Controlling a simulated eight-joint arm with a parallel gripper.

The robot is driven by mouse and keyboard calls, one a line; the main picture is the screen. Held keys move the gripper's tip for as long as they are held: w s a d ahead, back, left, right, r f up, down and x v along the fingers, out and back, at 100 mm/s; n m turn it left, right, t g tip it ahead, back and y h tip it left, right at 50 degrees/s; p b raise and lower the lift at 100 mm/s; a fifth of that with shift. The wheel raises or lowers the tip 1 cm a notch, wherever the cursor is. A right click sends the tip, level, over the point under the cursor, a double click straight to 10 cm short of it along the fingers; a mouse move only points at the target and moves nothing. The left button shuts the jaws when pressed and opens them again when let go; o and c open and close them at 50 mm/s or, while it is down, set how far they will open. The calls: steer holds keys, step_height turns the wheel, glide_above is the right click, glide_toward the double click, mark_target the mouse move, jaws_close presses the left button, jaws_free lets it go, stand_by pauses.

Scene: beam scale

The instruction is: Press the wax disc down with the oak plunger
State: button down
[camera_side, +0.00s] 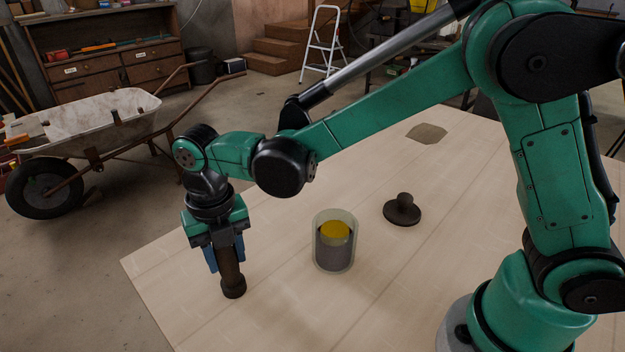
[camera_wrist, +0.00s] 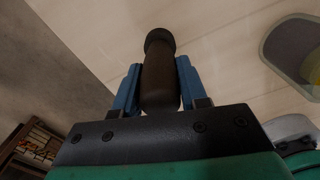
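The oak plunger (camera_side: 231,274) is a dark brown turned rod with a wider knob at its lower end. My gripper (camera_side: 226,254) is shut on it, and it points down near the table's left edge. I cannot tell whether its end touches the table. In the wrist view the plunger (camera_wrist: 160,75) sits between the blue fingers (camera_wrist: 160,88). The yellow wax disc (camera_side: 335,231) lies inside a clear cylinder (camera_side: 321,222), on top of a grey filling, below the rim. The cylinder stands upright, right of my gripper. It also shows at the wrist view's right edge (camera_wrist: 275,48).
A dark knobbed lid-like piece (camera_side: 402,211) stands right of the cylinder. A flat grey-tan many-sided piece (camera_side: 427,133) lies farther back on the pale wooden table (camera_side: 270,323). The table is bare between plunger and cylinder. A wheelbarrow (camera_side: 100,125) stands on the floor beyond.

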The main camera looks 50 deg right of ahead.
steer(key=shift+r, duration=0.1)
step_height(320, 180, up, 20)
stand_by(0.6)
steer(key=c, duration=1.2)
jaws_free()
jaws_close()
steer(key=s+d+f+m, duration=0.2)
steer(key=s+d+m, duration=0.1)
steer(key=d+m, duration=0.2)
steer(key=s+d+f+m, duration=0.2)
steer(key=s+d+m, duration=0.2)
steer(key=d, duration=0.6)
steer(key=shift+m, duration=0.6)
steer(key=shift+d, duration=0.1)
